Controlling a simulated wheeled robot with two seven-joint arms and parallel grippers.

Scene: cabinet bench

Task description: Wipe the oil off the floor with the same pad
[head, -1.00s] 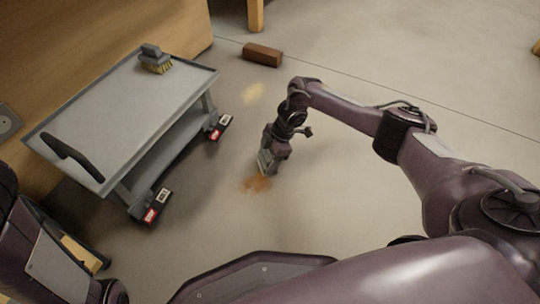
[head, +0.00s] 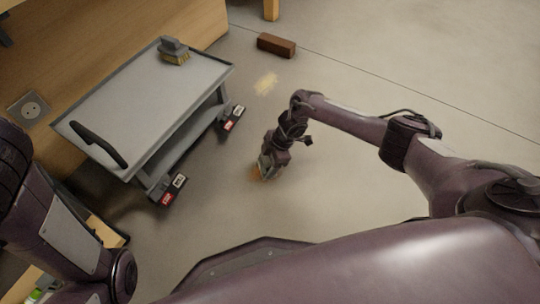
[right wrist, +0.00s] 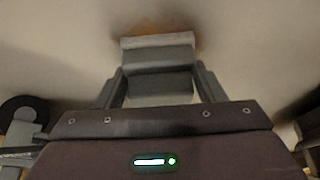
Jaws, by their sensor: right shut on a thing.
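My right gripper (head: 267,168) points down at the floor and is shut on a grey pad (right wrist: 158,67). The pad has a pale lower edge and is held between the two fingers in the right wrist view. The orange-brown oil patch (right wrist: 160,29) lies at the pad's far edge. In the head view only a small bit of the oil (head: 256,175) shows beside the gripper; the rest is hidden by the pad and gripper. The pad seems to be at the floor over the oil, though exact contact cannot be told. My left gripper is not in view.
A grey cart (head: 150,95) with a black handle stands left of the gripper, with a brush (head: 174,51) on top. A pale yellow patch (head: 265,84) and a brown brick (head: 276,45) lie farther back. Floor to the right is clear.

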